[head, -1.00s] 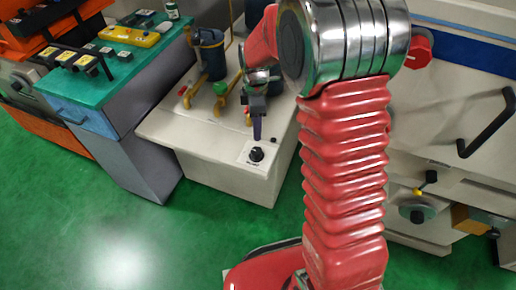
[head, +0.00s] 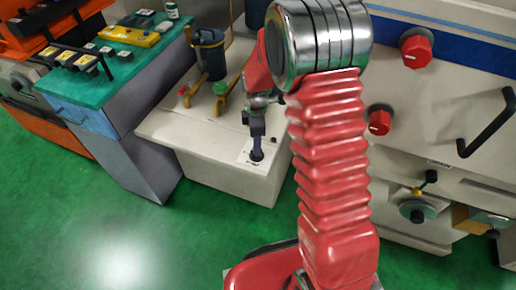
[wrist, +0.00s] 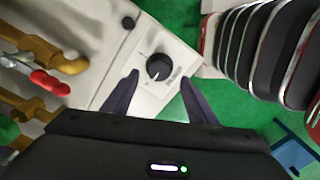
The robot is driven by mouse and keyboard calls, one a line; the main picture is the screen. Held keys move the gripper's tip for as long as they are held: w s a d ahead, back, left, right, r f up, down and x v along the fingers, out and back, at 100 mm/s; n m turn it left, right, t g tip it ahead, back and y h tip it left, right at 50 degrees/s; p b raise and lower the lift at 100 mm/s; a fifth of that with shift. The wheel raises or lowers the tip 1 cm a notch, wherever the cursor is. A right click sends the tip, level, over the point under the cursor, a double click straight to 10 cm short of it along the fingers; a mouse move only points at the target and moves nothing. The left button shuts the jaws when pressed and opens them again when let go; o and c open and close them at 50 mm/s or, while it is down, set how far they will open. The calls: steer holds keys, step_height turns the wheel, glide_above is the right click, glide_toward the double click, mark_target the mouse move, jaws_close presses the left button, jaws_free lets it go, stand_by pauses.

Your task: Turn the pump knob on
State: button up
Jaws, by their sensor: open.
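The pump knob is a small black round knob (wrist: 159,67) on a white label plate (wrist: 150,88) with printed marks; a white pointer line shows on it. It sits on top of the low cream pump unit (head: 215,180). My gripper (wrist: 157,90) is open, with its two dark fingers on either side of the plate, their tips just short of the knob in the wrist view. In the head view my gripper (head: 257,153) is over the knob and largely hides it. Whether the fingers touch the knob I cannot tell.
Brass pipes (wrist: 45,52) and a red-handled valve (wrist: 50,83) stand on the unit beside my gripper. A small black button (wrist: 128,23) is near the knob. A teal-topped bench (head: 120,62) stands left; a machine with red knobs (head: 417,47) stands right. Green floor is free in front.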

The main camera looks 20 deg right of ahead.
steer(key=shift+f, duration=2.55)
steer(key=shift+c, duration=0.3)
